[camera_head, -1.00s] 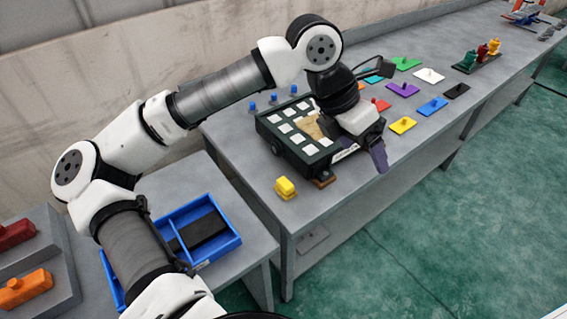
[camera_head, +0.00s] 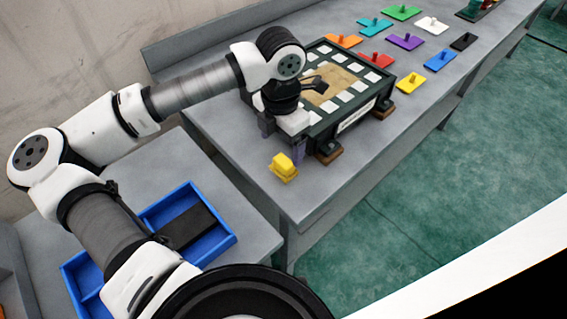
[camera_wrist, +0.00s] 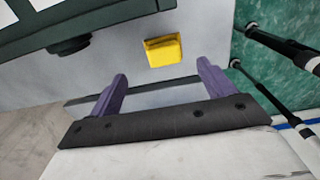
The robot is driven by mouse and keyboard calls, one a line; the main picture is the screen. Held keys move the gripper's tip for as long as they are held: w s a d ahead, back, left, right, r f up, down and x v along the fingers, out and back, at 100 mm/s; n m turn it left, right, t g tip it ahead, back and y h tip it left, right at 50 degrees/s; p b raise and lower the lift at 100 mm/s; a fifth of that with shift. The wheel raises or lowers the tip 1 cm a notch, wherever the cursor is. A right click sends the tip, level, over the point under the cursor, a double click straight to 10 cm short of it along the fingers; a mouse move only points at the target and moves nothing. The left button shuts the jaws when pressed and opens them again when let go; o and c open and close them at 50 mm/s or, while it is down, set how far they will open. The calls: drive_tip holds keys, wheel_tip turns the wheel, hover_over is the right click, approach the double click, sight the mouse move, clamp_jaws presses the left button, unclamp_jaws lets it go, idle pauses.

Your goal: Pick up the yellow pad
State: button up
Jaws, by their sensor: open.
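A yellow block-like pad (camera_head: 283,168) sits on the grey bench near its front left corner. It also shows in the wrist view (camera_wrist: 163,50), just beyond the fingertips and between their lines. My gripper (camera_head: 283,138) has purple fingers, spread apart with nothing between them. In the wrist view my gripper (camera_wrist: 161,75) points toward the yellow pad without touching it. A flat yellow plate with a knob (camera_head: 411,83) lies farther along the bench, well away from my gripper.
A dark green frame with white squares (camera_head: 335,128) stands close beside the yellow pad on brown feet. Several coloured knobbed plates, such as a blue one (camera_head: 440,61), lie beyond it. A blue divided tray (camera_head: 224,240) sits on the lower left table.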

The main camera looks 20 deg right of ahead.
sight(283, 162)
drive_tip(key=shift+f, duration=0.8)
drive_tip(key=shift+s+f+p, duration=0.2)
drive_tip(key=shift+f+p, duration=0.4)
drive_tip(key=shift+f, duration=0.75)
drive_tip(key=shift+s+f+p, duration=0.2)
drive_tip(key=shift+f+p, duration=0.35)
drive_tip(key=shift+f, duration=0.75)
drive_tip(key=shift+c, duration=0.4)
drive_tip(key=c, duration=1)
